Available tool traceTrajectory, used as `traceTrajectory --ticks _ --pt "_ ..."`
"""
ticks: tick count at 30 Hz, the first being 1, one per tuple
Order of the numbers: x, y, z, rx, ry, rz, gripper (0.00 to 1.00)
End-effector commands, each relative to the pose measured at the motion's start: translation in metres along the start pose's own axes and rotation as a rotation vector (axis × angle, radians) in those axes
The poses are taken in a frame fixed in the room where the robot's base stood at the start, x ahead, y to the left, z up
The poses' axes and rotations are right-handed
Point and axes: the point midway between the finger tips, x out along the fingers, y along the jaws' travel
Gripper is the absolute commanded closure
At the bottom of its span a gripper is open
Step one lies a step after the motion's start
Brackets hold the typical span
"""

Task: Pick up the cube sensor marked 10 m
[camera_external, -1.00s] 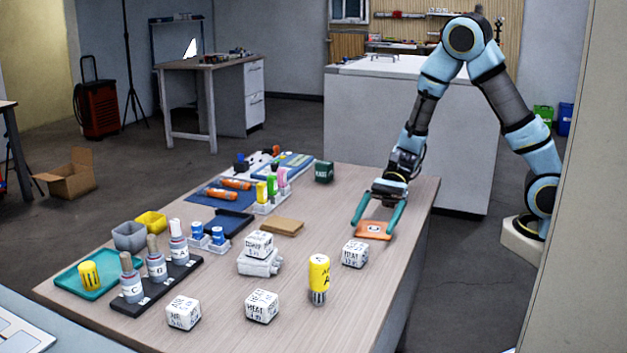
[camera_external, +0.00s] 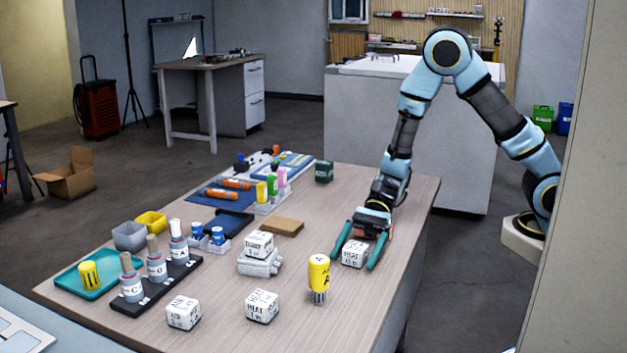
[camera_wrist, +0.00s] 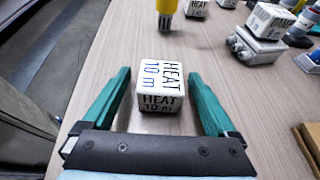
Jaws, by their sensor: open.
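The white cube sensor marked HEAT 10 m (camera_wrist: 160,86) sits on the table between the two green fingers of my gripper (camera_wrist: 160,105) in the wrist view. Its top and front faces both read HEAT 10 m. In the external view the same cube (camera_external: 353,254) is at the table's right side, with my gripper (camera_external: 354,258) around it. The fingers are open, with a gap on each side of the cube. The cube rests upright on the table.
A yellow-topped cylinder (camera_external: 318,278) stands just left of my gripper. Other white cubes stand at the front (camera_external: 262,306), front left (camera_external: 183,313) and on a grey block (camera_external: 260,244). A brown pad (camera_external: 282,226) lies behind. Bare table (camera_external: 330,205) lies around the marked cube.

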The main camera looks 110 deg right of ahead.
Motion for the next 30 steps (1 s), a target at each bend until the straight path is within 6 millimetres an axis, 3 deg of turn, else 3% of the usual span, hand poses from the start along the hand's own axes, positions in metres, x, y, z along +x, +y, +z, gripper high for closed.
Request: traceTrajectory --ticks 2,5,27,30 --pt "-0.0002 -0.0001 0.0000 0.000 0.000 0.000 0.07" --pt "-0.0003 -0.0001 0.0000 0.000 0.000 0.000 0.17" --pt "-0.0005 0.0000 0.0001 0.000 0.000 0.000 0.99" --pt "-0.0005 0.0000 0.0002 0.000 -0.001 0.000 0.99"
